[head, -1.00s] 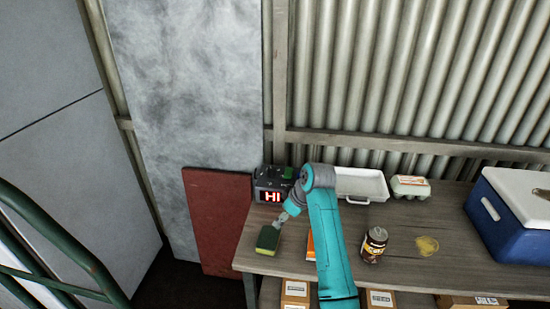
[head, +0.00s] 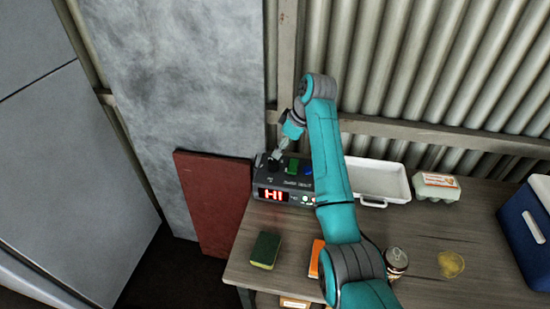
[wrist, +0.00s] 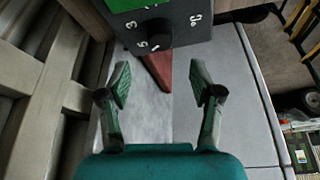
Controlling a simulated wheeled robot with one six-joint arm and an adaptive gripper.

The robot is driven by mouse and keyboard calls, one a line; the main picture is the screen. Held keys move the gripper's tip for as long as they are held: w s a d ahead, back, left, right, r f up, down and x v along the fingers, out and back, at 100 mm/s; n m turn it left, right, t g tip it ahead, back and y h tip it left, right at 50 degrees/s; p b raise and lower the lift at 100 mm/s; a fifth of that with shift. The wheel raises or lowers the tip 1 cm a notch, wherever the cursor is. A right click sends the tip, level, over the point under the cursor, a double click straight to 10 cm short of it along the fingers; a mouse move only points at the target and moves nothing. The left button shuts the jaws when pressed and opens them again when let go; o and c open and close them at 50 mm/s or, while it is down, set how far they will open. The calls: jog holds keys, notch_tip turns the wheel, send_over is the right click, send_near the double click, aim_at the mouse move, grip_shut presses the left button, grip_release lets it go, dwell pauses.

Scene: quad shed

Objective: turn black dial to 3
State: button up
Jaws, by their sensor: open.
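A dark control box (head: 266,180) with a red lit "HI" display stands at the back left of the bench. A black dial (head: 273,165) sits on its top left, close by my gripper (head: 279,150). In the wrist view the dial (wrist: 157,36) is at the top centre of the box, with white numbers including 3 and 5 around it. I cannot read its setting surely. My gripper (wrist: 160,82) is open and empty. Its fingers are apart, and the dial shows beyond the gap between them, toward the top of the picture.
Green (head: 293,165) and blue (head: 308,169) parts sit on the box beside the dial. A sponge (head: 265,250), a white tray (head: 372,166), an egg carton (head: 437,186), a jar (head: 397,259) and a blue cooler (head: 524,232) are on the bench. A corrugated wall stands behind.

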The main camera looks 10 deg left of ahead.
aim_at(273, 162)
jog(key=x, duration=0.7)
jog(key=shift+a+f, duration=0.15)
jog(key=shift+f, duration=0.15)
jog(key=c, duration=1.1)
jog(key=shift+c, duration=0.2)
jog(key=shift+m, duration=0.3)
jog(key=m+t, duration=0.1)
jog(key=m, duration=0.1)
jog(key=m+t+h, duration=0.1)
jog(key=m, duration=0.2)
jog(key=shift+a+m, duration=0.1)
jog(key=shift+m, duration=0.2)
jog(key=m+h, duration=0.1)
jog(key=m, duration=0.1)
jog(key=m+t+h, duration=0.1)
jog(key=m, duration=0.2)
jog(key=shift+s, duration=0.1)
jog(key=shift+m, duration=0.4)
